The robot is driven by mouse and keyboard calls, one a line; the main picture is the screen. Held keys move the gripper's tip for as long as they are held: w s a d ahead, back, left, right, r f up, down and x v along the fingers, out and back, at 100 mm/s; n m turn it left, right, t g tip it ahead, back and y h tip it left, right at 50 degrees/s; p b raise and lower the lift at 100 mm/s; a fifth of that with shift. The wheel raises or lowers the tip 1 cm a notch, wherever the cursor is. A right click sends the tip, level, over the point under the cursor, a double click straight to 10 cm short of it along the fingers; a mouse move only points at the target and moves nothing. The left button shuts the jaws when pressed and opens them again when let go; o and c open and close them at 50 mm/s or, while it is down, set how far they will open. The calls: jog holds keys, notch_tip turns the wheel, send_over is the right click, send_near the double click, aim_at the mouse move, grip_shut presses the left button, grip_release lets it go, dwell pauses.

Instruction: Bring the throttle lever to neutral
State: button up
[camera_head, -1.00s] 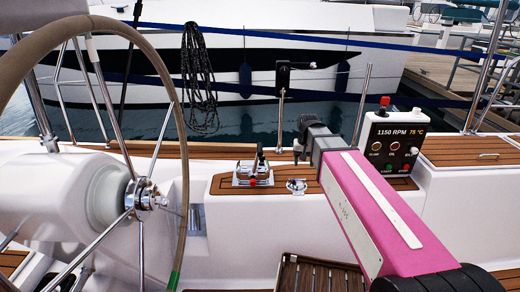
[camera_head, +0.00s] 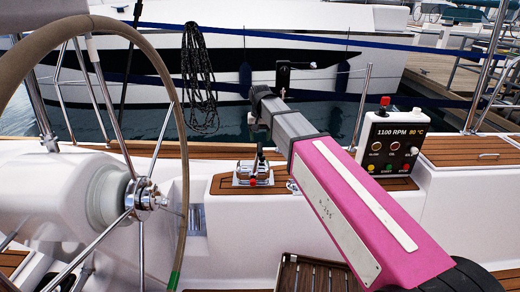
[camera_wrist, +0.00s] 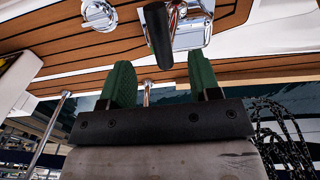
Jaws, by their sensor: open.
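The throttle lever (camera_head: 259,160) has a black grip and stands near upright on a chrome base (camera_head: 243,180) with a red part at its front. In the wrist view the black grip (camera_wrist: 158,35) points toward the gap between my fingers, with the chrome base (camera_wrist: 190,30) behind it. Nothing is held. In the head view my arm's end is above the lever; the fingers are hard to make out there.
The steering wheel (camera_head: 176,100) stands left. A chrome fitting (camera_wrist: 100,14) sits beside the lever, and a coiled rope (camera_head: 199,75) hangs behind.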

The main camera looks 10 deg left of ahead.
aim_at(260, 147)
jog(key=shift+f, duration=3.05)
grip_shut()
jog(key=shift+s+a+r, duration=0.1)
jog(key=shift+s+a, duration=0.1)
jog(key=shift+a, duration=0.65)
jog(key=shift+s+a+r, duration=0.1)
jog(key=shift+s+a, duration=0.1)
jog(key=shift+a, duration=0.65)
grip_release()
notch_tip(260, 147, up, 11)
jog(key=shift+f, duration=0.15)
